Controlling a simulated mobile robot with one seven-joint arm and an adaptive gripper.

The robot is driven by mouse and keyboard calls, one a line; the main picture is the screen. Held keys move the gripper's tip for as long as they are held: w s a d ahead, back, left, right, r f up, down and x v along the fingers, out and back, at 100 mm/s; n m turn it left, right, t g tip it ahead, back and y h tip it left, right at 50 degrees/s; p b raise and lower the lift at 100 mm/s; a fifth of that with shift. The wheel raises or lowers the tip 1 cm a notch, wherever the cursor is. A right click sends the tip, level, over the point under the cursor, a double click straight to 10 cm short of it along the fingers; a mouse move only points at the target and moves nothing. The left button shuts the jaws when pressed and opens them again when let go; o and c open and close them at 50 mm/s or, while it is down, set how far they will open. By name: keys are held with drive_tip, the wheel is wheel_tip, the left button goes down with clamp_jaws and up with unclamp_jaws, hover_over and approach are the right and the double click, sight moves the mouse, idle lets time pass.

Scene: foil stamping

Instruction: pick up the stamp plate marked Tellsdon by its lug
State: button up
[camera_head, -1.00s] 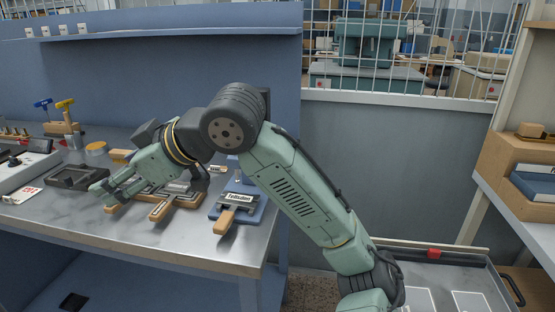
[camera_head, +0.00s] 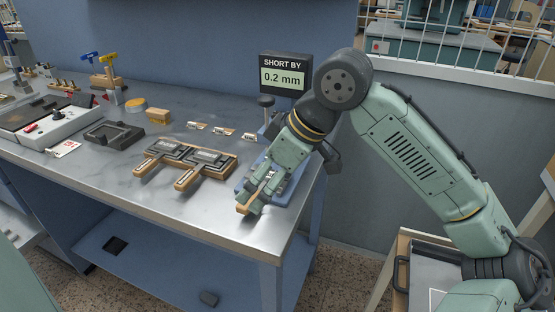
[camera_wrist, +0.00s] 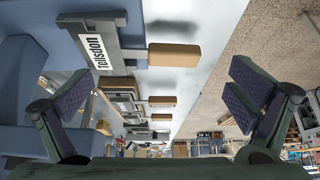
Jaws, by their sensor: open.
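The stamp plate marked Tellsdon (camera_wrist: 92,50) is grey with a white label and sits on a blue fixture (camera_wrist: 40,28). Its wooden lug (camera_wrist: 173,54) sticks out over the bench edge side, toward the gap ahead of my fingers. My gripper (camera_wrist: 157,95) is open and empty, with one finger on each side of the picture and the lug lying between them, farther up. In the head view my gripper (camera_head: 257,192) reaches down over the fixture and hides most of the plate; the lug end (camera_head: 243,208) shows by the fingertips. Contact cannot be told.
Two other plates with wooden handles (camera_head: 190,178) lie on a wooden rack (camera_head: 222,170) to the left. A display (camera_head: 284,75) reading "SHORT BY 0.2 mm" stands behind the fixture. Small labelled pieces (camera_head: 222,131) lie behind the rack. The bench front (camera_head: 190,215) is clear.

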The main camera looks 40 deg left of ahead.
sight(267, 182)
drive_tip(key=shift+x, duration=1.9)
drive_tip(key=shift+c, duration=0.2)
drive_tip(key=shift+s, duration=0.15)
drive_tip(key=c, duration=2)
drive_tip(key=shift+d, duration=0.1)
clamp_jaws()
drive_tip(key=shift+w+a+p, duration=0.2)
drive_tip(key=shift+w+p, duration=0.1)
drive_tip(key=shift+w, duration=0.55)
drive_tip(key=shift+w+a+p, duration=0.2)
drive_tip(key=shift+w+p, duration=0.15)
drive_tip(key=shift+w, duration=0.5)
drive_tip(key=shift+w+a+p, duration=0.2)
drive_tip(key=shift+w+p, duration=0.1)
drive_tip(key=shift+w, duration=0.5)
drive_tip(key=shift+w+r, duration=0.15)
